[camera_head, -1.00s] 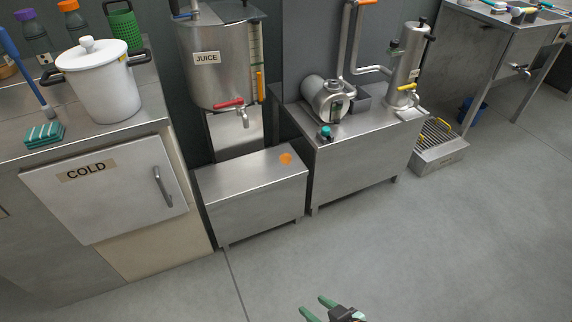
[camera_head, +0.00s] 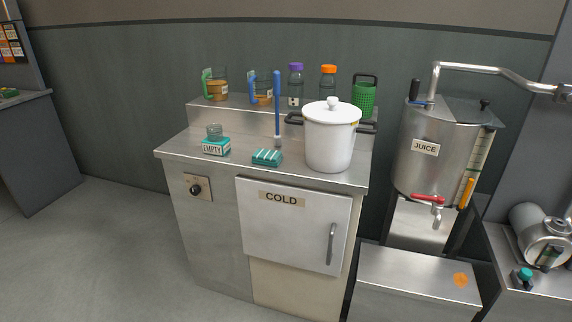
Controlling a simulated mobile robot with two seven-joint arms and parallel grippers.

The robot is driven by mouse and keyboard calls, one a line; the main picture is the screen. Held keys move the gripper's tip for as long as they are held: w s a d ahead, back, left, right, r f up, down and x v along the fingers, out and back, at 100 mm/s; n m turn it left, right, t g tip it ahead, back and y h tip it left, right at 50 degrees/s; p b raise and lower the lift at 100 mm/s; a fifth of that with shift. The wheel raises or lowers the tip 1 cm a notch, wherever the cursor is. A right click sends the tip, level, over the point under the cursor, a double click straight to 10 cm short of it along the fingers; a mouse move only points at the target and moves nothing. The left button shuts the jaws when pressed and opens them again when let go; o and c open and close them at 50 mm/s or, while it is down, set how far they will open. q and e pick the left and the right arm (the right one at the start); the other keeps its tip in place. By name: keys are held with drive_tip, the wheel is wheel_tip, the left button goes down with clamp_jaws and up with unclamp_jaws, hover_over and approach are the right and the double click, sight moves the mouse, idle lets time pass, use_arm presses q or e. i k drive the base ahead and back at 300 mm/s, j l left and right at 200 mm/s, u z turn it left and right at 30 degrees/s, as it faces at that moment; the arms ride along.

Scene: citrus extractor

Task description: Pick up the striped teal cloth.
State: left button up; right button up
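The striped teal cloth (camera_head: 267,157) lies folded on the steel counter top (camera_head: 185,147), left of the white pot and near the counter's front edge. It has teal and white stripes. Nothing covers it. Neither of my grippers shows in the head view now.
A white lidded pot (camera_head: 331,138) stands right of the cloth. A blue-handled brush (camera_head: 277,110) stands upright behind it. A teal box marked EMPTY (camera_head: 217,146) with a small jar sits to the left. Jugs, bottles and a green basket (camera_head: 363,96) line the back shelf. Floor (camera_head: 120,240) in front-left is clear.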

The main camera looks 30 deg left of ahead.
sight(262, 156)
drive_tip(key=i+j, duration=0.15)
drive_tip(key=j, duration=0.2)
drive_tip(key=i+j, duration=0.15)
drive_tip(key=j, duration=0.15)
drive_tip(key=i+j+z, duration=0.1)
drive_tip(key=j, duration=0.25)
drive_tip(key=i+j, duration=0.15)
drive_tip(key=j, duration=0.2)
drive_tip(key=i+j, duration=0.15)
drive_tip(key=j, duration=0.15)
drive_tip(key=z, duration=0.05)
